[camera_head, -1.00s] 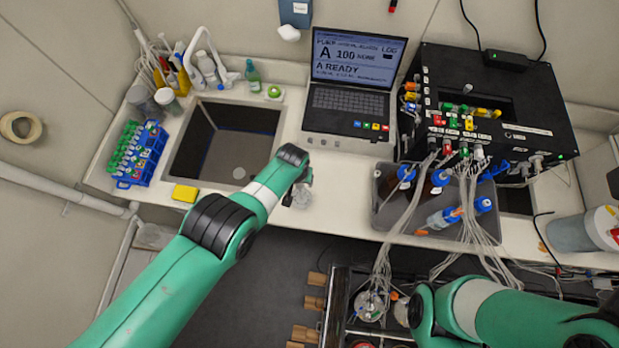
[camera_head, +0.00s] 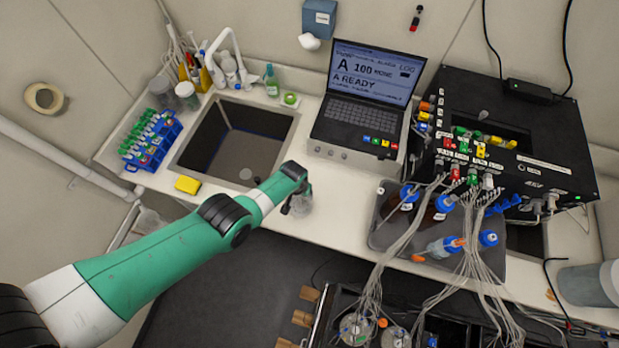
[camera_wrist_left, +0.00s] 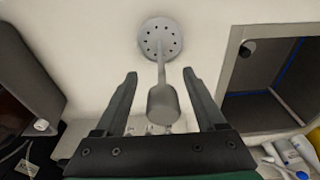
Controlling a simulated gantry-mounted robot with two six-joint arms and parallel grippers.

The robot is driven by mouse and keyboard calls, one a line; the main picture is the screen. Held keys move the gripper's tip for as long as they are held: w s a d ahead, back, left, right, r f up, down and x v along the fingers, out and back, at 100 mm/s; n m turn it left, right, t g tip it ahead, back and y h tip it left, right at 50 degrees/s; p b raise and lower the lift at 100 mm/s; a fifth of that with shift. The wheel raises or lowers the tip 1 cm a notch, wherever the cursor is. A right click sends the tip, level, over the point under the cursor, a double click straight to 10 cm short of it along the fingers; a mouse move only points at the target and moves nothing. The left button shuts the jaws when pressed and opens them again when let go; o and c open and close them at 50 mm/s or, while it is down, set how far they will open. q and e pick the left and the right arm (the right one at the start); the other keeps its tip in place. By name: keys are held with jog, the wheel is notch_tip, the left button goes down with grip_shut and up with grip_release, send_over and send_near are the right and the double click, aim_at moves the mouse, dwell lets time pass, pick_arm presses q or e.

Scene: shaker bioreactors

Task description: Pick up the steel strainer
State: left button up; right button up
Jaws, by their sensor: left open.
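The grey steel strainer (camera_wrist_left: 160,40) shows in the left wrist view as a round disc with holes, with a thin stem and a thick cylindrical end. It is over the white counter, and its disc also shows in the head view (camera_head: 301,207) near the counter's front edge, partly covered by my gripper. My left gripper (camera_wrist_left: 160,74) is open, with one finger on each side of the stem and a gap on both sides. Whether the strainer touches the counter is unclear. My right gripper is not in view.
The sink (camera_head: 181,168) lies left of my left gripper, with a yellow sponge (camera_head: 187,185) at its front. A laptop (camera_head: 345,118) stands behind. A grey tub (camera_head: 380,240) with bottles and many tubes is to the right. Counter around the strainer is mostly clear.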

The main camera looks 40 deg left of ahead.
pick_arm(q)
jog(key=shift+a+f, duration=0.2)
jog(key=shift+f, duration=0.15)
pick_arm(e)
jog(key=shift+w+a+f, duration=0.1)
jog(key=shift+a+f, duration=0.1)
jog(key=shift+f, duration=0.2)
pick_arm(q)
grip_shut()
jog(key=shift+r, duration=0.15)
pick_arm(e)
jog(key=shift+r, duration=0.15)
